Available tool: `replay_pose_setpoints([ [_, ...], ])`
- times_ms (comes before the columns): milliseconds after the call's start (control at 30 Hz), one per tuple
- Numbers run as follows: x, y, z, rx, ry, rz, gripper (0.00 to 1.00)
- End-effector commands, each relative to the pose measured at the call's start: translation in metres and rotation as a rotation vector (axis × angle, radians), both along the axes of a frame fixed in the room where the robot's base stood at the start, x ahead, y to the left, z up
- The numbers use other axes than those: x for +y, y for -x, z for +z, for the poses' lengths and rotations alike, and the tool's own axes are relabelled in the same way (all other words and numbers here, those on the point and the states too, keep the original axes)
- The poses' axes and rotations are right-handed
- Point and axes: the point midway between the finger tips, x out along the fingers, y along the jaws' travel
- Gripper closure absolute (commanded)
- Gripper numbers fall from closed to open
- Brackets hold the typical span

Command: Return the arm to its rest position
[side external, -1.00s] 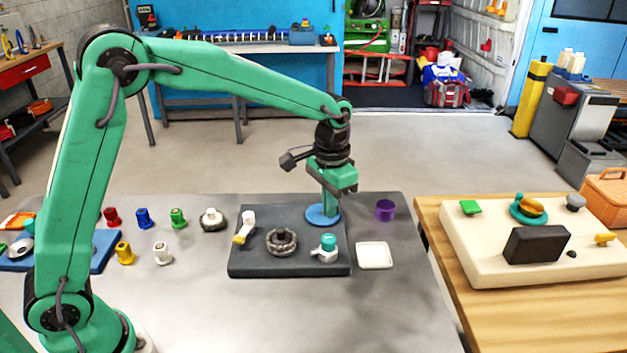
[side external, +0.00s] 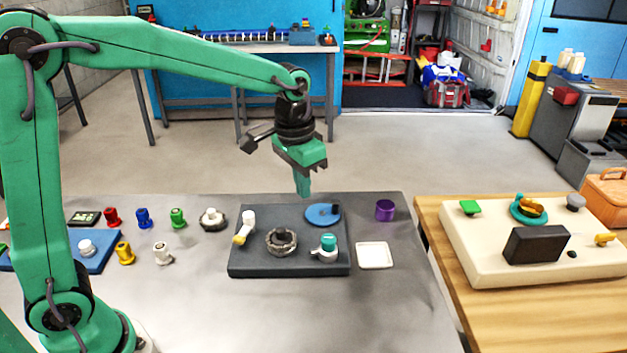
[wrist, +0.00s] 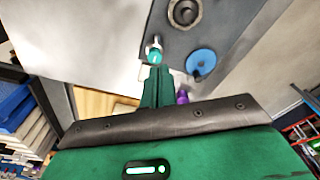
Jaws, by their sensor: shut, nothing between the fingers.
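My gripper (side external: 304,190) is green, shut and empty. In the side external view it hangs above the back edge of the dark grey board (side external: 262,264), apart from the things on it. My arm reaches in from the left. In the wrist view the shut fingers (wrist: 157,78) point toward the board and grey table. The blue disc (side external: 322,216) with a dark peg lies on the board just below and right of the fingertips. It also shows in the wrist view (wrist: 201,62).
The board also bears a grey ring (side external: 281,242), a teal-capped fitting (side external: 327,243) and a white-and-yellow piece (side external: 247,222). A purple cup (side external: 385,210) and white tray (side external: 374,256) stand right of it. Several coloured pegs stand left. The air around my gripper is clear.

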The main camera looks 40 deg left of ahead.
Motion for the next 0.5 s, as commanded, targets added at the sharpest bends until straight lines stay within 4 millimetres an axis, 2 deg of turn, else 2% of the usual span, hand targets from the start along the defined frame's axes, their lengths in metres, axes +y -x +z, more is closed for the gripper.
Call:
replay_pose_setpoints([
  [200, 0.019, 0.036, 0.027, -0.071, 0.012, 0.038, 1.00],
  [500, 0.039, 0.086, 0.049, -0.163, 0.025, 0.088, 1.00],
])
